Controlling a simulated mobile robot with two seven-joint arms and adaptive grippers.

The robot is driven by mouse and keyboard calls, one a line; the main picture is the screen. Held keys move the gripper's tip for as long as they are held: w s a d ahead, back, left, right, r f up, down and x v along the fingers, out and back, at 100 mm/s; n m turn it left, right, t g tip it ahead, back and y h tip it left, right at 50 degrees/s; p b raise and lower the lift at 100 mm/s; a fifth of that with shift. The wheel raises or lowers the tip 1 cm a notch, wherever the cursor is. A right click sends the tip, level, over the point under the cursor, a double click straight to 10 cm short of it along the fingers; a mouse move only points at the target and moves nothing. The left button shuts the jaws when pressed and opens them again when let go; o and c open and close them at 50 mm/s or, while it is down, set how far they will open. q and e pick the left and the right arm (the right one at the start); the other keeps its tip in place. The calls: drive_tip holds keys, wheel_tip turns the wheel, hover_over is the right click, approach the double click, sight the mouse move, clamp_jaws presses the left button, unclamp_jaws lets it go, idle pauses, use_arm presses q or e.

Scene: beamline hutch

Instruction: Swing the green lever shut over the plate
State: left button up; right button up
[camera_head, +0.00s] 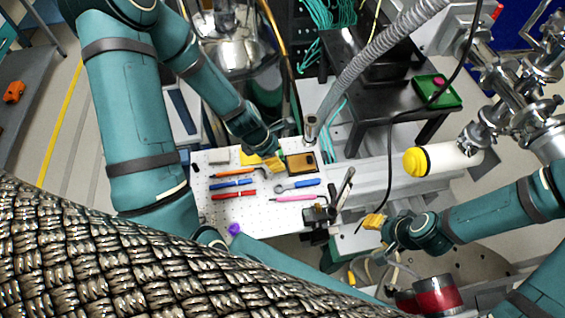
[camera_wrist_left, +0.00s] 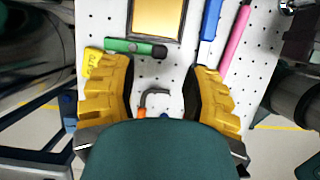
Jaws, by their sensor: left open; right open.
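The gold plate in a dark square frame (camera_head: 302,162) lies on the white perforated board (camera_head: 215,218). In the left wrist view the frame with the plate (camera_wrist_left: 157,15) is at the top edge, partly cut off. The green lever (camera_wrist_left: 128,47) with a black end lies just outside the frame's near edge, not across the plate. I cannot make the lever out in the head view. My left gripper (camera_head: 266,163) is open, left of the plate; in its wrist view its yellow fingers (camera_wrist_left: 157,88) stand apart, short of the lever. My right gripper (camera_head: 373,221) is open and empty, right of the board.
An orange-handled hook tool (camera_wrist_left: 143,106) shows between the left fingers. A yellow tag (camera_wrist_left: 95,62) lies by the lever's left end. Blue, red (camera_head: 234,195) and pink (camera_head: 294,198) tools lie on the board. A black clamp-like stand (camera_head: 318,215) stands at its right edge.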

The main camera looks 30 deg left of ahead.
sight(282, 156)
use_arm(q)
drive_tip(key=shift+x, duration=2.35)
drive_tip(key=shift+w, duration=0.1)
clamp_jaws()
